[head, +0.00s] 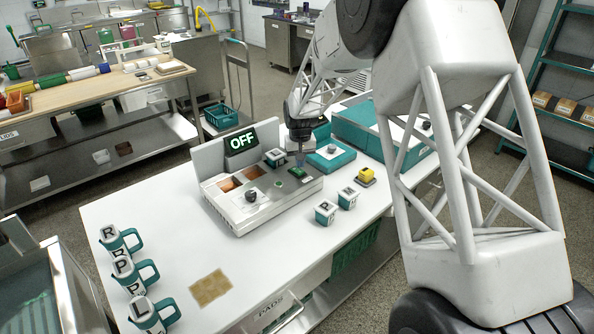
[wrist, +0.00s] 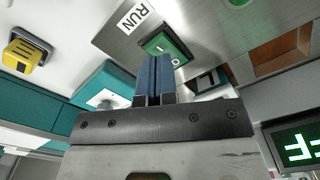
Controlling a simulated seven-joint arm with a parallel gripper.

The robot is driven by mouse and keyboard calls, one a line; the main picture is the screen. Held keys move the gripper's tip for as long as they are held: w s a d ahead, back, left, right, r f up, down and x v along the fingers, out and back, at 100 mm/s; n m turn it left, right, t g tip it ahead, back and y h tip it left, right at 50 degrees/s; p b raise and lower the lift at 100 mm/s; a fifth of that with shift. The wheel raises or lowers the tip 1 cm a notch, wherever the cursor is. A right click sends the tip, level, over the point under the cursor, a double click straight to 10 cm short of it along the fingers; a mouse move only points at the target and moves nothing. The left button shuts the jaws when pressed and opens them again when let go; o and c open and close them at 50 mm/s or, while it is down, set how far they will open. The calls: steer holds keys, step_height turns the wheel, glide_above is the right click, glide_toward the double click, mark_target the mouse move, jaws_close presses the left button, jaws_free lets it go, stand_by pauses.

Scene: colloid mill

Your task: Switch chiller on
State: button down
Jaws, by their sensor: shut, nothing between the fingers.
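A grey machine (head: 250,208) stands on the white table, with a display (head: 241,141) reading OFF in pale letters. Part of the display (wrist: 298,148) also shows at the right of the wrist view. A green rocker switch (wrist: 165,45) is set in the metal panel beside a RUN label (wrist: 138,14). No part is visibly labelled chiller. My gripper (head: 300,160) is over the right end of the machine. In the wrist view its blue fingers (wrist: 155,58) are shut and empty, with tips at the switch's lower edge. I cannot tell whether they touch it.
Teal boxes with white tops (head: 330,155) stand right of the machine. Several teal-handled lettered mugs (head: 130,272) line the table's left edge. The table front is mostly clear around a tan pad (head: 211,287).

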mark_target(300, 172)
steer(key=shift+f, duration=1.35)
stand_by(1.3)
steer(key=shift+r, duration=0.1)
steer(key=shift+r, duration=3.4)
